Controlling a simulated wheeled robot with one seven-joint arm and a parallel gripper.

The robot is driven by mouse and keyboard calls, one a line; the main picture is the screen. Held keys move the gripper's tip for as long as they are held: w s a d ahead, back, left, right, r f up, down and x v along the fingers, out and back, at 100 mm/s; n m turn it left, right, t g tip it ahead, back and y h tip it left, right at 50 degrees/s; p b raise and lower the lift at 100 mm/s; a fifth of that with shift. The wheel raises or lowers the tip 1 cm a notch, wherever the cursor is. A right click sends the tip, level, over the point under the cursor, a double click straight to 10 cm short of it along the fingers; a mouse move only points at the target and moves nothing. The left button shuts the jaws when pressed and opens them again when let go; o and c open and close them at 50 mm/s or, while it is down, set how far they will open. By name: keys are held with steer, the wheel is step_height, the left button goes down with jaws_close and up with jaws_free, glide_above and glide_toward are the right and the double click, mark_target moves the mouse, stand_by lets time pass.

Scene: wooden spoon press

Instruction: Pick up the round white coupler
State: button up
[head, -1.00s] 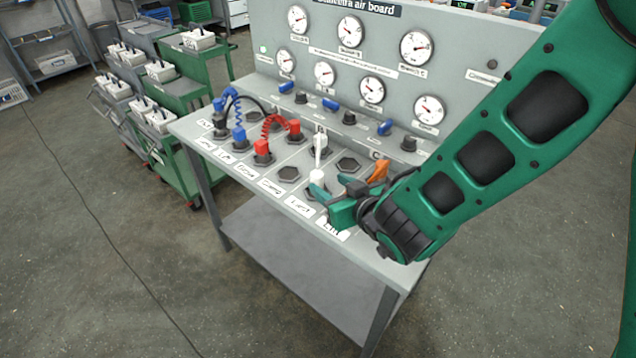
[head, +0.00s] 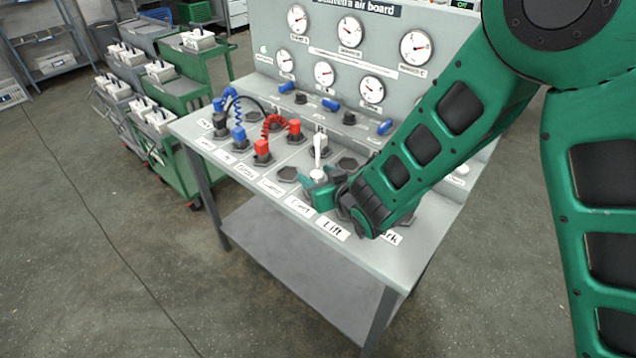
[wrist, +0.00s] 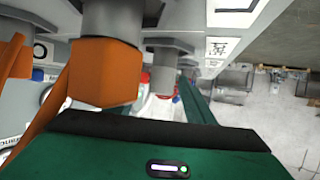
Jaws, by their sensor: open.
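The round white coupler (head: 317,175) stands on the bench in the head view, with a white hose (head: 320,148) rising beside it. My gripper (head: 319,187) is open, low over the bench top, with its green fingers close around or beside the white coupler. I cannot tell whether they touch it. In the wrist view my gripper's green body fills the bottom, and a pale part (wrist: 162,107) shows beyond it, partly hidden. An orange coupler (wrist: 105,75) stands close in front of the wrist camera. It is hidden behind my arm in the head view.
Red couplers (head: 262,148) and blue couplers (head: 239,134) with coiled hoses stand to the left on the bench (head: 262,180). The gauge board (head: 350,55) rises behind. Several dark hexagonal sockets lie near my gripper. A green cart (head: 185,165) stands left of the bench.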

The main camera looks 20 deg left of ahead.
steer(key=c, duration=1.2)
steer(key=shift+r, duration=0.1)
